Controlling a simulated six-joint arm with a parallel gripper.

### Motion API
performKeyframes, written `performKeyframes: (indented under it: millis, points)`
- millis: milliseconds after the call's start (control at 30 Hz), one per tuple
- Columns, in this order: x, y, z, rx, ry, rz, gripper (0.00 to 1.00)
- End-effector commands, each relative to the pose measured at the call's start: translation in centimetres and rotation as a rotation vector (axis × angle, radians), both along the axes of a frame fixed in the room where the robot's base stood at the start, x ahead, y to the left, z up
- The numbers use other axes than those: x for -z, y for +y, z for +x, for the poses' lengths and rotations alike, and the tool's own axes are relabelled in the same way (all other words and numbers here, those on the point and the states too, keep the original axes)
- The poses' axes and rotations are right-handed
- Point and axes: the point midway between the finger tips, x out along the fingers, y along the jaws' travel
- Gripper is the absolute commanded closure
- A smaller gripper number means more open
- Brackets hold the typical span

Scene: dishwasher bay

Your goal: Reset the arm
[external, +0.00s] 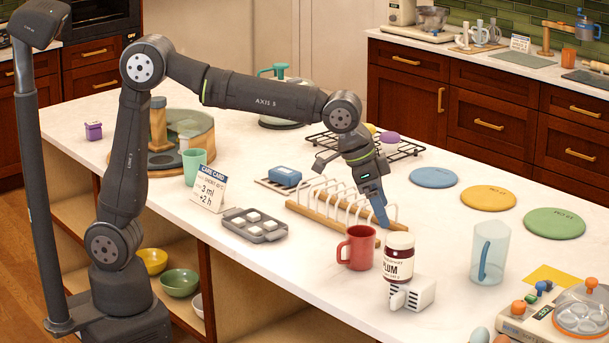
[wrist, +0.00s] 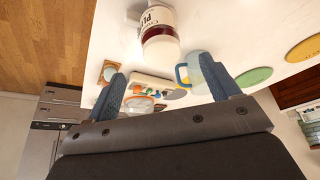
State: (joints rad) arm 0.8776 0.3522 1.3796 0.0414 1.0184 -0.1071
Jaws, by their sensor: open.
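My gripper (external: 380,209) reaches over the white island counter, just behind the red mug and the plum jar, close to the right end of the dish rack. In the wrist view its two blue fingers (wrist: 165,88) stand wide apart, and nothing is held between them. The dish rack (external: 335,207) has a wooden base and white wire hoops, and it holds no plates. My arm is bent at the elbow and stretched forward over the counter. Whether the fingertips touch the rack is not clear.
The red mug (external: 357,249) and plum jar (external: 398,257) stand near the front edge. A clear pitcher (external: 490,252) stands to their right. Blue (external: 433,177), orange (external: 488,198) and green (external: 554,223) discs lie along the far side. A grey tray (external: 254,225) and care card (external: 209,188) are left.

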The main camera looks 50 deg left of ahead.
Motion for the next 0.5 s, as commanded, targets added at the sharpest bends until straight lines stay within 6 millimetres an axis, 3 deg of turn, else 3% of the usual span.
performKeyframes:
  millis: [167, 500]
  points:
    - [1.5, -0.4, 0.4, 0.0, 0.002, 0.002, 0.19]
    - [7.6, -2.1, 2.2, 0.0, 0.003, 0.004, 0.19]
